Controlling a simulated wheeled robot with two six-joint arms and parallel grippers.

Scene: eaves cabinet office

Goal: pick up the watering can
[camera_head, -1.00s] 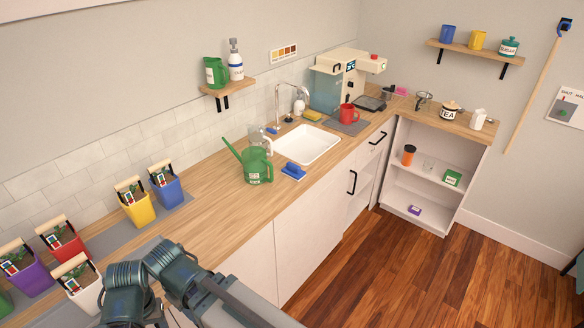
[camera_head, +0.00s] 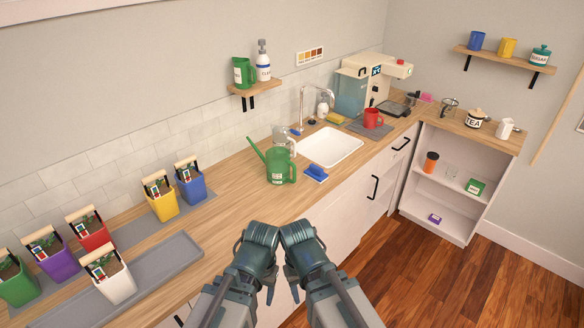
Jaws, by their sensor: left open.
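The green watering can (camera_head: 281,167) stands upright on the wooden counter (camera_head: 230,195), left of the sink, its long spout pointing up and left. A pale label shows on its body. My left gripper (camera_head: 262,270) is low in the middle of the head view, at the counter's front edge, well short of the can and apart from it. It is open, with nothing seen in it; its fingers are hard to make out. My right arm (camera_head: 308,262) is close beside it on the right; its jaws cannot be made out.
A blue-handled brush (camera_head: 316,173) lies right of the can, and a clear jug (camera_head: 284,138) stands behind it. The white sink (camera_head: 331,146) is further right. Several small planters and a grey tray (camera_head: 150,277) are at left. Bare counter lies between tray and can.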

